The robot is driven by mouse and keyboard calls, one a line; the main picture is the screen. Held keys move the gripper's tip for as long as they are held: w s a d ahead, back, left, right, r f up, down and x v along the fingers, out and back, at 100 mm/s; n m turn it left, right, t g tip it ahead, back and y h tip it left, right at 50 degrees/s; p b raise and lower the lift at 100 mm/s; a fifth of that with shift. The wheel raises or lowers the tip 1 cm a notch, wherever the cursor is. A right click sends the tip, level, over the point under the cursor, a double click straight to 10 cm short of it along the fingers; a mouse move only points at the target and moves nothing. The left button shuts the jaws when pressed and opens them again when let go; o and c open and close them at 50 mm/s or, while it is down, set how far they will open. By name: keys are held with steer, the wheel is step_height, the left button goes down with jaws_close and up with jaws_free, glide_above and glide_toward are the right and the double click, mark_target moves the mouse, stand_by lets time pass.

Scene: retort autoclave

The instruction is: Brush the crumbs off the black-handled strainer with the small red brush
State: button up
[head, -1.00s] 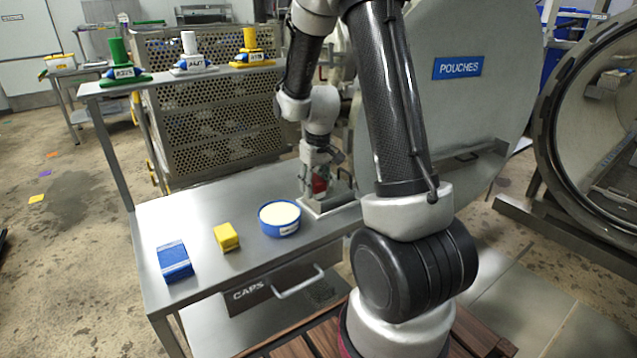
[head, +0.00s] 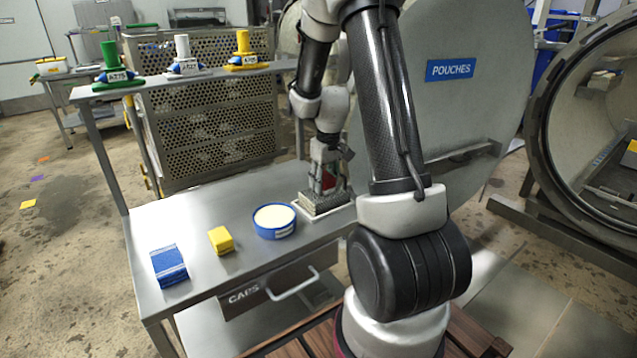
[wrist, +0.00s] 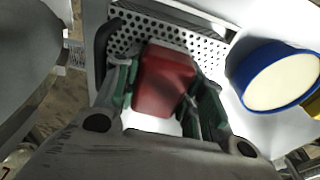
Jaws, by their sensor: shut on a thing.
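My gripper (wrist: 162,90) is shut on the small red brush (wrist: 165,82), whose red block shows between the fingers in the wrist view. In the head view the brush (head: 327,182) is a small red patch under my wrist. The strainer (wrist: 208,45) is a perforated metal piece with a dark handle (wrist: 103,40) at its left in the wrist view. In the head view the strainer (head: 318,205) lies on a pale tray on the bench, right below my gripper. The brush is over or against the strainer; its bristles are hidden. I cannot make out crumbs.
A blue tub with cream contents (head: 275,231) stands just left of the strainer. A yellow block (head: 221,240) and a blue sponge-like block (head: 169,266) lie farther left. A shelf (head: 190,76) with several coloured bottles is above the bench's back edge.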

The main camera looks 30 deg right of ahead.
mark_target(307, 196)
steer(key=shift+d, duration=1)
steer(key=shift+a+r, duration=0.2)
steer(key=shift+a, duration=1.55)
steer(key=shift+a+f, duration=0.15)
steer(key=shift+a, duration=1.9)
steer(key=shift+r, duration=3.05)
step_height(307, 196, up, 3)
